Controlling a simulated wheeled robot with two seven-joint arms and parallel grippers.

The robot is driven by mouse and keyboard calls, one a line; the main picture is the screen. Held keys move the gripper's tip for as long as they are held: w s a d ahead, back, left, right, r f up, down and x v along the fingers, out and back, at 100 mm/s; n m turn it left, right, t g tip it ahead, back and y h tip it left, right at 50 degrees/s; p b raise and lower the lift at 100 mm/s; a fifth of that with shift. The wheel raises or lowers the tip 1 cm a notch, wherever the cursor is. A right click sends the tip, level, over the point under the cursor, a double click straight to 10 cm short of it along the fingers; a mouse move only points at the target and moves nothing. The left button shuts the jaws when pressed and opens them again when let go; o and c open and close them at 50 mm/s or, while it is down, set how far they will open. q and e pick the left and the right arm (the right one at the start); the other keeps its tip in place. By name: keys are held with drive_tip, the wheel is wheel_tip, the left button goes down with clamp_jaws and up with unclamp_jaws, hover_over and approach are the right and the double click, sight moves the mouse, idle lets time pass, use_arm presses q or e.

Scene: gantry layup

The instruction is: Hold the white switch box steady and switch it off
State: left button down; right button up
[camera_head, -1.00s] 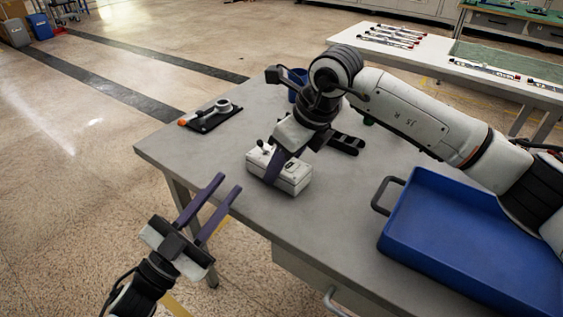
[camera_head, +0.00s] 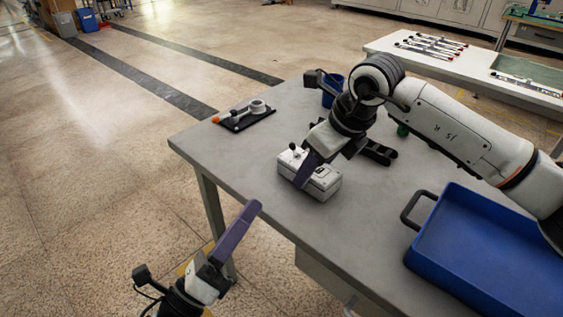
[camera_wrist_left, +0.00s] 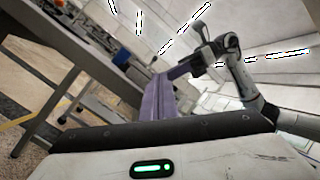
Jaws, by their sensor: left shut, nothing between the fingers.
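The white switch box (camera_head: 325,184) lies on the grey table near its front edge, with a small dark lever (camera_head: 293,147) at its left end. My right gripper (camera_head: 304,176) reaches down over the box, one purple finger against its near side; the other finger is hidden behind the box. It appears shut on the box. My left gripper (camera_head: 254,206) is shut and empty, its purple fingers together, off the table's front edge and to the lower left of the box. In the left wrist view its closed fingers (camera_wrist_left: 176,76) point away toward the right arm.
A black plate with a grey ring and orange-tipped handle (camera_head: 246,113) sits at the table's far left. A blue cup (camera_head: 332,88) and black part (camera_head: 379,153) are behind my right gripper. A blue tray (camera_head: 424,262) fills the right.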

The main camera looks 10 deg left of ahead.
sight(294, 150)
use_arm(q)
drive_tip(key=m, duration=0.2)
drive_tip(key=s+m+y, duration=0.1)
drive_tip(key=m, duration=0.2)
drive_tip(key=f+m, duration=0.1)
drive_tip(key=m, duration=0.2)
drive_tip(key=shift+s+a+t, duration=0.25)
drive_tip(key=shift+a+t, duration=0.05)
drive_tip(key=shift+a, duration=0.1)
drive_tip(key=shift+y, duration=0.3)
drive_tip(key=x, duration=1.4)
drive_tip(key=shift+d, duration=0.15)
